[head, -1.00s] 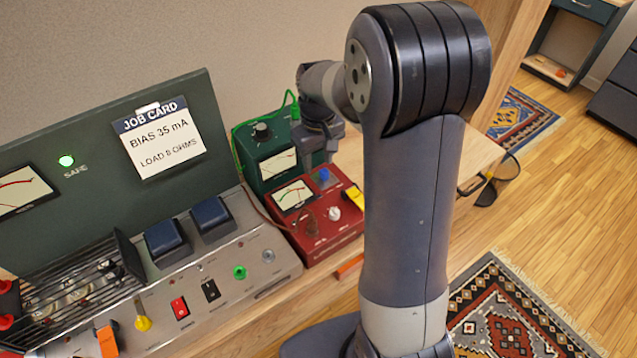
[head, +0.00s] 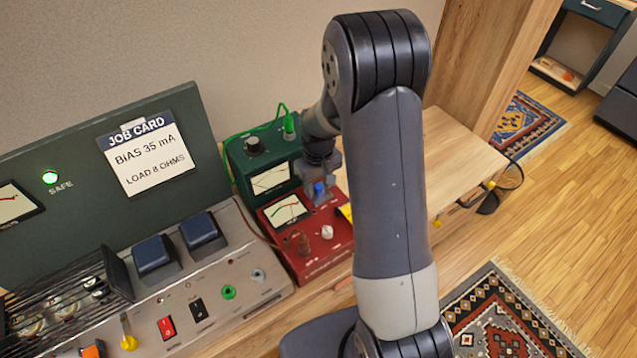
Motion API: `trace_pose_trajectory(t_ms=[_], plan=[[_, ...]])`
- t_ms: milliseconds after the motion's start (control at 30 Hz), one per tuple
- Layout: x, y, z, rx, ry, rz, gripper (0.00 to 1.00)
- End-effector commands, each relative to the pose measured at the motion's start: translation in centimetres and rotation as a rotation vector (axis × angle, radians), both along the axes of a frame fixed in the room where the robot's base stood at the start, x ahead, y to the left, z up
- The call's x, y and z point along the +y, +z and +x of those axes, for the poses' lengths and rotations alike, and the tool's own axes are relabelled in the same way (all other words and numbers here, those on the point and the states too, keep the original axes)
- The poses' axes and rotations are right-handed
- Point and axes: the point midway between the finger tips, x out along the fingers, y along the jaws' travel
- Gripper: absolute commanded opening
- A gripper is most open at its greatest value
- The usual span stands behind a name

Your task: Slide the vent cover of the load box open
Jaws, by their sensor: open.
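My gripper (head: 322,180) points down at the back right of a red box (head: 318,247), close to its blue post. Its fingertips are small and partly hidden, and nothing shows held in it. The red box has a meter, a white knob and a yellow part (head: 346,212) at its right edge, half hidden by my arm. A green box (head: 262,165) with a meter, a dark knob and a green cable stands behind it. I cannot make out a vent cover or tell which box is the load box; my arm hides the area to the right.
A grey amplifier chassis (head: 245,290) with switches, blue transformers and a tube cage fills the left. A green panel with a job card (head: 147,155) stands behind it. Bare wooden bench top (head: 455,165) lies right of my arm. Patterned rugs lie on the floor.

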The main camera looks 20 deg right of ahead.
Motion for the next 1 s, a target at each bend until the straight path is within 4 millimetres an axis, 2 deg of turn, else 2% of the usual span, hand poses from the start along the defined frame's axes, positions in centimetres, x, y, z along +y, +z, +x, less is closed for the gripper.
trace_pose_trajectory(t_ms=[67, 533, 867, 1000], plan=[[0.0, 0.0, 0.0, 0.0, 0.0, 0.0, 0.39], [0.0, 0.0, 0.0, -0.001, 0.0, 0.0, 0.01], [-0.1, 0.0, 0.1, -0.001, 0.0, 0.0, 0.0], [-1.8, -0.1, 0.7, -0.003, -0.005, 0.0, 0.0]])
